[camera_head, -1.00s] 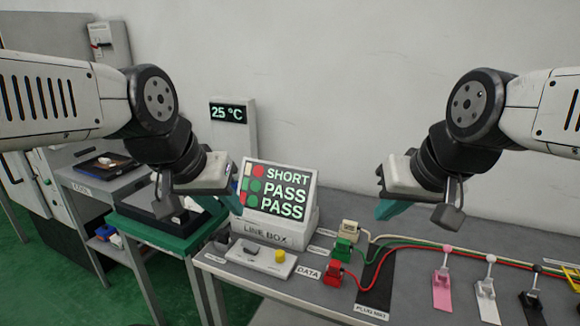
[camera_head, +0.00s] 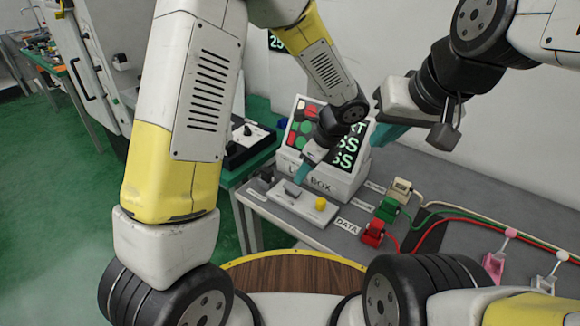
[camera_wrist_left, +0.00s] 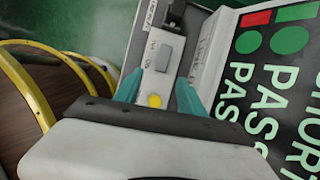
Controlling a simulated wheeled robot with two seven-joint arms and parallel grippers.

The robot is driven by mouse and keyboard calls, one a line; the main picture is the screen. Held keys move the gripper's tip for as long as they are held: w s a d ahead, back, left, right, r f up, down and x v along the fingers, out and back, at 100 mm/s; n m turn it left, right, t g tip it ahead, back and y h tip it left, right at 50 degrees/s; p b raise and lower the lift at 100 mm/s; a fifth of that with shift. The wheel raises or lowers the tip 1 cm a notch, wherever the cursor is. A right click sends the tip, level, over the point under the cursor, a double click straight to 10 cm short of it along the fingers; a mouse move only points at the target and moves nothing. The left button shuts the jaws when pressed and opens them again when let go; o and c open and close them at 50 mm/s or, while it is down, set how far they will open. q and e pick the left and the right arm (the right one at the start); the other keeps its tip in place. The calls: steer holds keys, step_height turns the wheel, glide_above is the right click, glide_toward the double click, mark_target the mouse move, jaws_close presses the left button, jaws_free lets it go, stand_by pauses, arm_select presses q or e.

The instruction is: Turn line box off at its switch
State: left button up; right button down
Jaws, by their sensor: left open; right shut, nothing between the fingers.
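The line box (camera_head: 335,185) is a white box with a tilted screen that reads SHORT, PASS, PASS, partly hidden by my left arm. In front of it lies a white panel with a grey switch (camera_head: 292,188) and a yellow button (camera_head: 320,203). My left gripper (camera_head: 302,173) is just above the panel, close to the switch. In the left wrist view its open teal fingers straddle the panel, with the grey switch (camera_wrist_left: 162,57) beyond the tips and the yellow button (camera_wrist_left: 155,101) between them. I cannot tell whether they touch. My right gripper (camera_head: 388,134) is shut and empty, right of the screen.
Cream, green and red plugs (camera_head: 385,210) with cables sit right of the panel, by a DATA label. Pink and white levers (camera_head: 498,256) stand further right. A black knob (camera_head: 266,174) is left of the panel. A wooden round top edged yellow (camera_head: 295,272) is in front.

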mark_target(296, 191)
arm_select(q)
steer(key=shift+m, duration=0.4)
steer(key=x, duration=0.9)
steer(key=shift+d+f, duration=0.1)
steer(key=shift+d, duration=0.3)
jaws_close()
